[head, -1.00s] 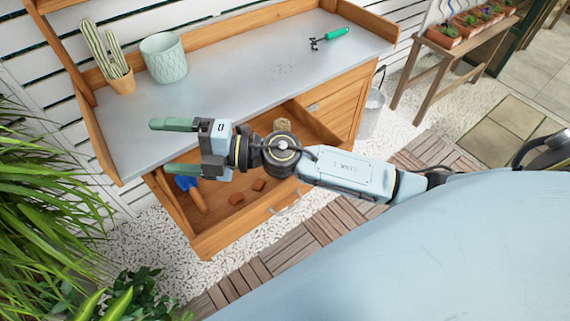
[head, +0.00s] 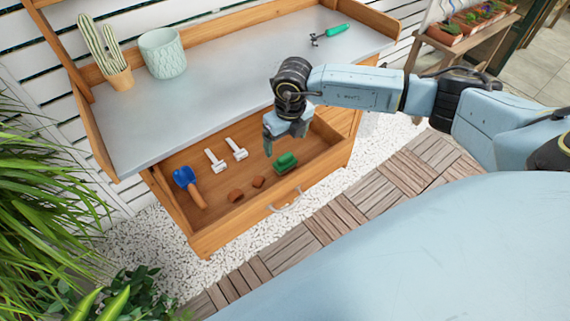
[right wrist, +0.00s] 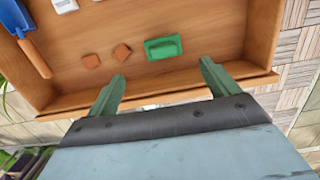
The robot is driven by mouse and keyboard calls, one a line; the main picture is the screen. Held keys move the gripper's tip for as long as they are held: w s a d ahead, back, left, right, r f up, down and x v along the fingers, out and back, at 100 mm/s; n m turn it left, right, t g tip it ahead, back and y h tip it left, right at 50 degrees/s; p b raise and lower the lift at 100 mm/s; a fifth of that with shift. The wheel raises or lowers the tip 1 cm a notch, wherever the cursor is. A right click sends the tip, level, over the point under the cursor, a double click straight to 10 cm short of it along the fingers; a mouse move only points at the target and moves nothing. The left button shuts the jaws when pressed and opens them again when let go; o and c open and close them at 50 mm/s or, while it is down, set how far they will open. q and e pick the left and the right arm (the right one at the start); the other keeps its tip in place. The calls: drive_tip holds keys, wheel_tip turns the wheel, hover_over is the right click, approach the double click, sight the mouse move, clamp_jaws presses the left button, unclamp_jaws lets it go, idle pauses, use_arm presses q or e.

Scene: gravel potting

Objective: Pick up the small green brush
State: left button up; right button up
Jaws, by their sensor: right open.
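The small green brush (head: 285,162) lies in the open wooden drawer, toward its right side. It also shows in the right wrist view (right wrist: 163,47), lying flat with a raised handle on top. My right gripper (head: 270,148) points down over the drawer, just above and beside the brush. In the right wrist view my right gripper (right wrist: 162,82) is open and empty, its green fingers wide apart, with the brush ahead of the gap between them. My left gripper is not in view.
The drawer (head: 240,219) also holds a blue trowel (head: 187,181), two white tools (head: 214,160) and two brown pieces (head: 235,195). The drawer walls stand around the brush. The metal bench top (head: 215,105) overhangs behind, with a pot (head: 163,55) and cactus (head: 104,50) on it.

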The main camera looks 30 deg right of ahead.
sight(287, 155)
drive_tip(key=f+b, duration=0.2)
drive_tip(key=f, duration=0.1)
drive_tip(key=f+b, duration=0.1)
drive_tip(key=shift+w+f, duration=0.25)
drive_tip(key=shift+f, duration=0.05)
drive_tip(key=shift+f+b, duration=0.3)
drive_tip(key=shift+f, duration=0.05)
drive_tip(key=shift+w+f+b, duration=0.1)
drive_tip(key=shift+f+b, duration=0.25)
drive_tip(key=shift+f, duration=0.05)
drive_tip(key=f+b, duration=0.2)
drive_tip(key=f, duration=0.1)
drive_tip(key=d+f+b, duration=0.1)
drive_tip(key=b, duration=0.1)
drive_tip(key=shift+w+f, duration=0.35)
drive_tip(key=shift+f, duration=0.05)
drive_tip(key=shift+d+f, duration=0.15)
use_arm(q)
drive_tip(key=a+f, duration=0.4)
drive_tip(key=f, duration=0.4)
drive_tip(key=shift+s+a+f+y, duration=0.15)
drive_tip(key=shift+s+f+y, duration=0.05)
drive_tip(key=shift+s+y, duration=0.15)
